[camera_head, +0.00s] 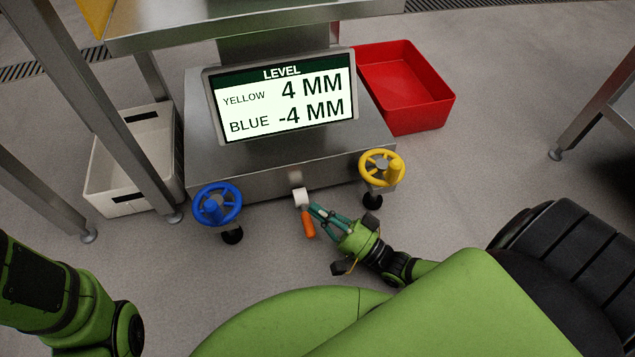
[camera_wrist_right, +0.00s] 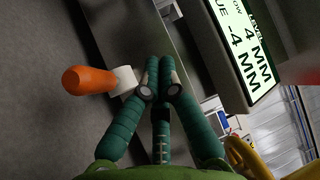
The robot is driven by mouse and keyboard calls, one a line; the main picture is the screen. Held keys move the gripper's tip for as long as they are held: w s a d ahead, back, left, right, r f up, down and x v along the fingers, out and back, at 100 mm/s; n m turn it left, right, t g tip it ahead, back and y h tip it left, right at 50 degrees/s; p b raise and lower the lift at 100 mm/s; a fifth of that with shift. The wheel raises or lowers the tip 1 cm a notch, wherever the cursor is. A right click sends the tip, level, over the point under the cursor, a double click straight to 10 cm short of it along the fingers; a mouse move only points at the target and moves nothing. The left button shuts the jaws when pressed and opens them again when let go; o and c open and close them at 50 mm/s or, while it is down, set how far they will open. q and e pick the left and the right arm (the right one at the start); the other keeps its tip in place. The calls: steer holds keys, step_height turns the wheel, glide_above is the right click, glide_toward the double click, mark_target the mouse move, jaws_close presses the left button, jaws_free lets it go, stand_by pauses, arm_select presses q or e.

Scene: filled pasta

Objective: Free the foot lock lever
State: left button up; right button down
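The foot lock lever has an orange handle (camera_head: 308,224) on a white hub (camera_head: 300,197), low at the front of the steel machine base (camera_head: 270,186). The handle points toward me, tilted slightly right in the head view. In the right wrist view the orange handle (camera_wrist_right: 88,80) and white hub (camera_wrist_right: 124,80) lie left of my fingers. My right gripper (camera_head: 315,209) is just right of the lever. Its teal fingers (camera_wrist_right: 160,68) come together at the tips with nothing seen between them. Whether a finger touches the lever cannot be told. My left gripper is out of view.
A blue handwheel (camera_head: 217,204) and a yellow handwheel (camera_head: 381,167) flank the lever. The screen (camera_head: 282,95) reads yellow 4 MM, blue -4 MM. A red bin (camera_head: 404,87) stands right, a white crate (camera_head: 135,165) left. The floor before the base is clear.

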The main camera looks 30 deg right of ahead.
stand_by(0.5)
step_height(320, 180, up, 10)
stand_by(0.7)
stand_by(0.4)
